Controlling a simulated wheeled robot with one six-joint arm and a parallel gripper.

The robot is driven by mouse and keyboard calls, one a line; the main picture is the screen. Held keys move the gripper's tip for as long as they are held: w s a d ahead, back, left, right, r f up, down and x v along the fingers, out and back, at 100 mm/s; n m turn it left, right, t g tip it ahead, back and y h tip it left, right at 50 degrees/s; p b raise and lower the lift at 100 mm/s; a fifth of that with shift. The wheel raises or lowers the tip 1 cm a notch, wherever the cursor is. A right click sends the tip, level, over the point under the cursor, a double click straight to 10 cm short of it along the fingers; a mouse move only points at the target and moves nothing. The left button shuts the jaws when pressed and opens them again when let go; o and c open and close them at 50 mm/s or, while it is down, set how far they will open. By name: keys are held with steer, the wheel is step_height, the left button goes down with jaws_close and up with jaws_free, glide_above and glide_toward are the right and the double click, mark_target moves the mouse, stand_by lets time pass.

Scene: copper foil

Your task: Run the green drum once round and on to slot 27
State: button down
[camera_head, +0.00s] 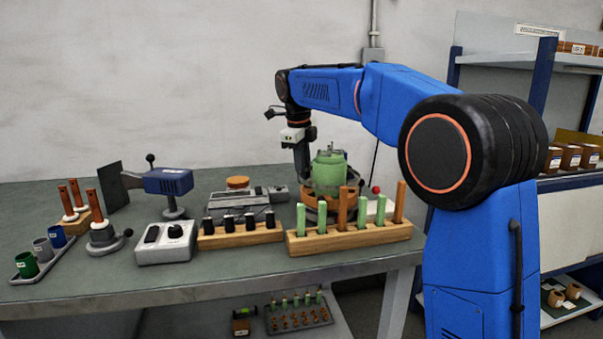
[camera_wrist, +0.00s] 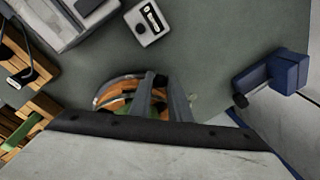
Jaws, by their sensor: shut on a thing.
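The green drum (camera_head: 328,172) stands upright at the back of the bench on a round copper-coloured base (camera_head: 318,208). The base also shows in the wrist view (camera_wrist: 108,92), mostly covered by my gripper body. My gripper (camera_head: 303,178) points down at the drum's left side. In the wrist view its fingers (camera_wrist: 165,100) reach the edge of the base, close together on a small dark part at the drum's rim. The exact grip is partly hidden. No slot numbers are readable, so I cannot tell which slot is 27.
A wooden rack with green and brown pegs (camera_head: 350,240) stands in front of the drum. A rack with black knobs (camera_head: 240,235), a grey control box (camera_head: 166,243) and a blue device (camera_head: 168,181) are to the left. A shelf (camera_head: 500,58) stands at the right.

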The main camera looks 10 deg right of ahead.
steer(key=shift+d, duration=0.1)
stand_by(0.3)
steer(key=c, duration=1.9)
jaws_free()
steer(key=shift+c, duration=0.2)
step_height(320, 180, up, 17)
steer(key=s+a, duration=0.2)
steer(key=shift+s, duration=0.3)
